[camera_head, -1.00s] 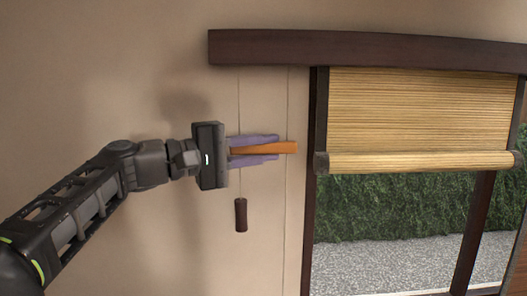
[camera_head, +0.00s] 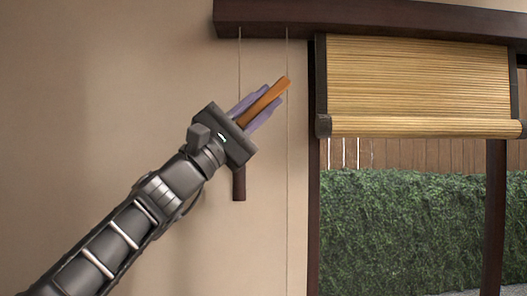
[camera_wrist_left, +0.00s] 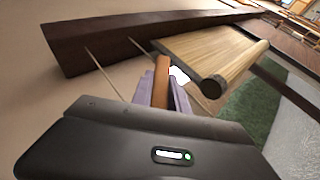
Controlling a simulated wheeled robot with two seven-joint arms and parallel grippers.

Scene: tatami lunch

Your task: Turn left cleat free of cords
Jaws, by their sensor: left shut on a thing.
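The left cleat is an orange-brown wooden bar (camera_head: 266,99) on the wall, left of the window. It is tilted, its free end pointing up and right. My left gripper (camera_head: 258,107) is shut on it, with a purple finger along each side. The wrist view also shows the cleat (camera_wrist_left: 161,82) between the fingers. Two thin cords hang from the dark head beam: a left cord (camera_head: 240,62) and a right cord (camera_head: 287,160). The left cord passes behind my gripper. Whether either cord touches the cleat is unclear. My right gripper is not in view.
A dark wooden pull (camera_head: 239,185) hangs just below my gripper. The rolled bamboo blind (camera_head: 420,85) covers the window's upper part, right of the cords. The dark head beam (camera_head: 370,22) runs above. The wall to the left is bare.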

